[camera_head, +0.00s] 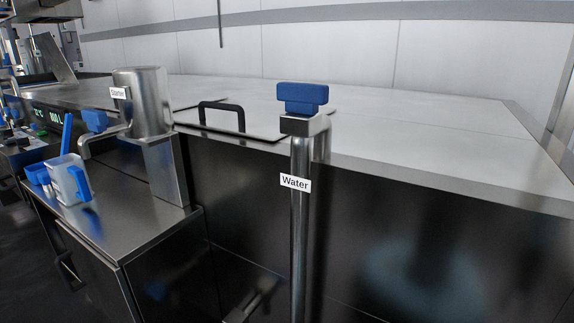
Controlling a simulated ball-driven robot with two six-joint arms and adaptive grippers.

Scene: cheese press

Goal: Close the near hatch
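The near hatch (262,122) is a flat metal lid in the top of the long steel vat. Its black bar handle (222,107) stands up near the front edge. The lid looks flat and level with the vat top (420,125), with a thin dark outline along its front and right edges. The water tap's blue knob and head cover part of its right side. Neither of my grippers is in view.
A water tap (300,220) with a blue knob (303,97) stands in front of the vat. Left of it are a steel starter container (147,100) and a side cabinet (130,225) holding a jug (68,180) with blue parts. A tilted panel (50,62) stands at far left. The vat top's right half is clear.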

